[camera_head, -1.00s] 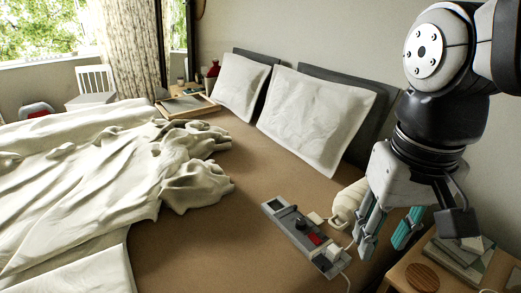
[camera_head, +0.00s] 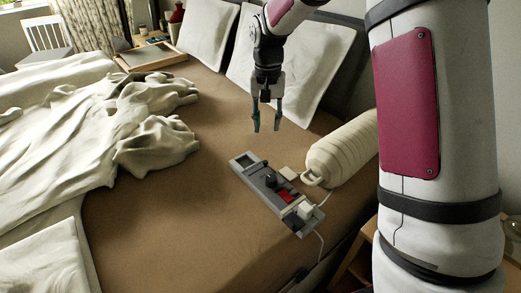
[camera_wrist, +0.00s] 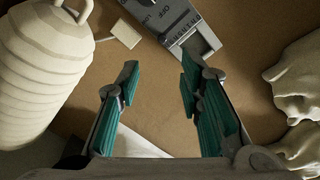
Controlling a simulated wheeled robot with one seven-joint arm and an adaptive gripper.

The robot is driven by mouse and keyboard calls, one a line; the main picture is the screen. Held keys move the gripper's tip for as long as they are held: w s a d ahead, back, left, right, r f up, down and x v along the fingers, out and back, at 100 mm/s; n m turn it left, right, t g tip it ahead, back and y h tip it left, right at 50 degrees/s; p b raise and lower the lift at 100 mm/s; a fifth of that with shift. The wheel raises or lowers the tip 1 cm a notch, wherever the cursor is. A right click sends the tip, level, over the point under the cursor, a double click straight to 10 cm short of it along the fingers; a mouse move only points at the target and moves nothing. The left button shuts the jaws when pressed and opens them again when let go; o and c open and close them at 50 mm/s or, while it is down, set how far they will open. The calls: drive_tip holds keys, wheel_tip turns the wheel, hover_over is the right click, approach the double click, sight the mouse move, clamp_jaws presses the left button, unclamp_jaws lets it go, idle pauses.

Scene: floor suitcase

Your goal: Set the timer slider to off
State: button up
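A long grey timer strip (camera_head: 262,181) lies on the brown bed sheet. In the wrist view the strip (camera_wrist: 165,15) enters at the top, with dark lettering and the pale panel (camera_wrist: 197,44) facing my gripper. Which part is the slider, and its setting, I cannot tell. My gripper (camera_head: 267,126) is open and empty, above the bed beyond the strip's far end, apart from it.
A cream ribbed bottle-like object (camera_head: 345,150) lies right of the strip; it also shows in the wrist view (camera_wrist: 38,70). A small white block (camera_head: 291,173) sits beside the strip. White pillows (camera_head: 285,70) are behind, and a crumpled blanket (camera_head: 90,130) is left. Bare sheet surrounds the strip's left side.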

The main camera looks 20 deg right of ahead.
sight(265, 161)
drive_tip(key=f+b, duration=0.1)
drive_tip(key=f, duration=0.3)
drive_tip(key=f+b, duration=0.1)
drive_tip(key=f, duration=0.4)
drive_tip(key=f+b, duration=0.1)
drive_tip(key=f, duration=0.4)
drive_tip(key=shift+w+f+b, duration=0.25)
drive_tip(key=shift+w+b, duration=0.05)
drive_tip(key=shift+w, duration=0.1)
clamp_jaws()
